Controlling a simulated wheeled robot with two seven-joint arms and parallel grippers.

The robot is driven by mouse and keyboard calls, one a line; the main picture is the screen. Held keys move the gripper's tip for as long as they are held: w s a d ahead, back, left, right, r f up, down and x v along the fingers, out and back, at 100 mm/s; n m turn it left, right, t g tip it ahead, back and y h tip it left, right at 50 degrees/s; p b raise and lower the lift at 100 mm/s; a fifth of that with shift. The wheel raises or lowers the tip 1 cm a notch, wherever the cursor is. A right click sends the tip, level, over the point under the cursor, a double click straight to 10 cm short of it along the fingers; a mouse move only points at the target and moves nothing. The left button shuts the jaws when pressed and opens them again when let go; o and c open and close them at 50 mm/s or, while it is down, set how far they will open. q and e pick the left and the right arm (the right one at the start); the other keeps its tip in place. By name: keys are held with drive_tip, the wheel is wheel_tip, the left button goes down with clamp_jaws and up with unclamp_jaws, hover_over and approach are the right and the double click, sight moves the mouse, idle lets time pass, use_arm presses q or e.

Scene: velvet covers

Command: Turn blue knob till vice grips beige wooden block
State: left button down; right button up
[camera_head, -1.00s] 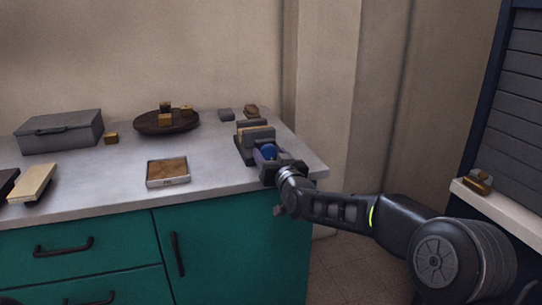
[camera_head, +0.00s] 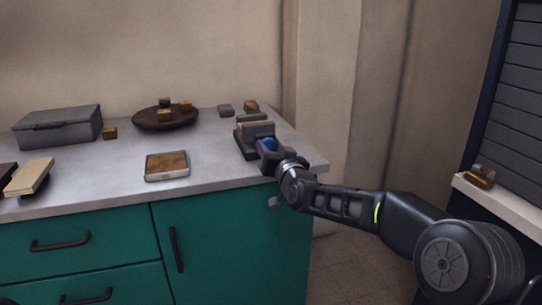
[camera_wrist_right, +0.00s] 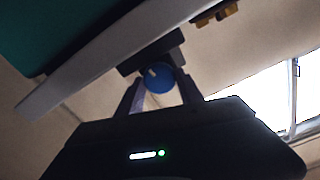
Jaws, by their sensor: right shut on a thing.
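The grey vice (camera_head: 243,143) stands near the right end of the counter. The beige wooden block (camera_head: 256,127) sits between its jaws; I cannot tell whether both jaws touch it. The blue knob (camera_head: 269,145) is on the vice's near side. My right gripper (camera_head: 271,152) is shut on the knob, partly hiding it. In the right wrist view the blue knob (camera_wrist_right: 158,77) shows between the two fingers, with a pale mark on its face. My left gripper is not in view.
A framed tray (camera_head: 167,166) lies left of the vice on the counter (camera_head: 110,170). A brown dish (camera_head: 140,122) with small blocks and a grey box (camera_head: 58,128) stand further back. Small blocks (camera_head: 225,110) lie behind the vice. A teal cabinet (camera_head: 235,235) is below.

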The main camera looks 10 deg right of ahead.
drive_tip(key=shift+m, duration=0.3)
drive_tip(key=o, duration=1.4)
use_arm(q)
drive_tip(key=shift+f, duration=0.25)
use_arm(e)
drive_tip(key=shift+s, duration=0.1)
use_arm(q)
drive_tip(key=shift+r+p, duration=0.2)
drive_tip(key=shift+p, duration=0.1)
use_arm(e)
drive_tip(key=s, duration=0.7)
drive_tip(key=shift+s+d, duration=0.3)
